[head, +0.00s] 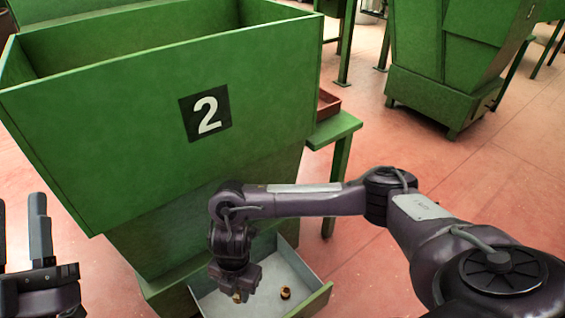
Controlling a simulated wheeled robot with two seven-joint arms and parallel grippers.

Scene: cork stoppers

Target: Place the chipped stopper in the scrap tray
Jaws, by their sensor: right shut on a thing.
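My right gripper (238,292) points down over the grey-lined outlet tray (213,303) at the foot of a green hopper. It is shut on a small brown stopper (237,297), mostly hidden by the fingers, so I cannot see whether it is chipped. Another brown stopper (286,293) lies in the outlet tray to the right of the gripper. A reddish-brown tray (328,104), perhaps the scrap tray, sits on a green side stand, partly hidden behind the hopper. My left gripper (20,215) is at the lower left, its fingers apart and empty.
The big green hopper (120,130) marked 2 fills the left and stands above the outlet tray. The green side stand (335,130) is to its right. Another green hopper (445,60) stands farther back. Bare reddish floor (470,165) lies between.

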